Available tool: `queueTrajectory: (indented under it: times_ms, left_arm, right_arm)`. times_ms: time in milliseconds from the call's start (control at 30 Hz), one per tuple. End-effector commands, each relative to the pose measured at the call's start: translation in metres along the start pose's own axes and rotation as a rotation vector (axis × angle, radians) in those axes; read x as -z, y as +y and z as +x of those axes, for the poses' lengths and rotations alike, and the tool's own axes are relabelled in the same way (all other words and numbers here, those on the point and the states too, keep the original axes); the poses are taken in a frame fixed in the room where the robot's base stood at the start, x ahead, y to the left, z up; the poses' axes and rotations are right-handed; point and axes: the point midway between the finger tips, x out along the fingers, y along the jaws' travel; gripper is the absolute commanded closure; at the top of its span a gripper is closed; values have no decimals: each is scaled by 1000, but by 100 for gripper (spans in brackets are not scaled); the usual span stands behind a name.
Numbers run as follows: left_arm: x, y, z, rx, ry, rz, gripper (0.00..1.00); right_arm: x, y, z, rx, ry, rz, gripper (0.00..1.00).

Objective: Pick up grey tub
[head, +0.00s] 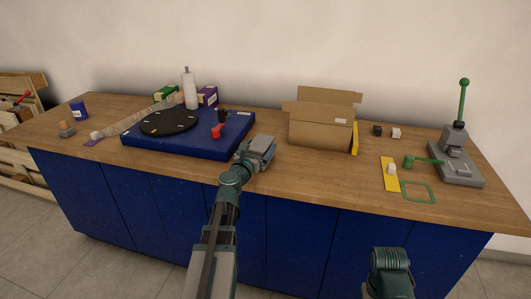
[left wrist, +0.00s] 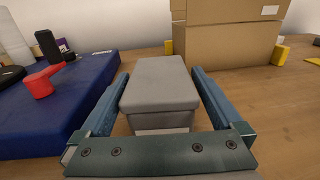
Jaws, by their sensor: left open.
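The grey tub (left wrist: 160,82) is a small box-shaped thing with a flat grey top and a paler band low on its near side. It stands on the wooden bench between the two blue fingers of my left gripper (left wrist: 160,95). The fingers are open, one along each side, with a narrow gap on the left and right. In the head view the grey tub (head: 264,142) shows at the end of my left arm, partly hidden by my left gripper (head: 257,153). My right gripper is out of view; only part of my right arm shows at the bottom.
A blue board (head: 180,149) with a black disc and red handle lies just left of the tub. An open cardboard box (head: 320,132) stands to the right behind it. A lever press (head: 456,160) stands far right. Bare bench (head: 310,168) lies right of my left gripper.

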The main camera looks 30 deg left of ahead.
Motion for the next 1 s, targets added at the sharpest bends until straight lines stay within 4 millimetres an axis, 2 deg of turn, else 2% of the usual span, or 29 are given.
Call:
queueTrajectory:
  times_ms: [33, 100, 333, 367, 867, 1000]
  left_arm:
    - [0, 4, 8, -2, 0, 0, 0]
    - [0, 6, 13, -4, 0, 0, 0]
    - [0, 6, 13, -4, 0, 0, 0]
    - [0, 6, 13, -4, 0, 0, 4]
    - [0, 6, 13, -4, 0, 0, 94]
    - [0, 6, 13, -4, 0, 0, 95]
  right_arm:
    - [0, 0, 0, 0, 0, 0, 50]
    - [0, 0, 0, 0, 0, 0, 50]
    - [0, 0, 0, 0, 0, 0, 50]
    - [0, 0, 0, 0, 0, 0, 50]
    - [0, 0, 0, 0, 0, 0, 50]
    - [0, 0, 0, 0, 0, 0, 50]
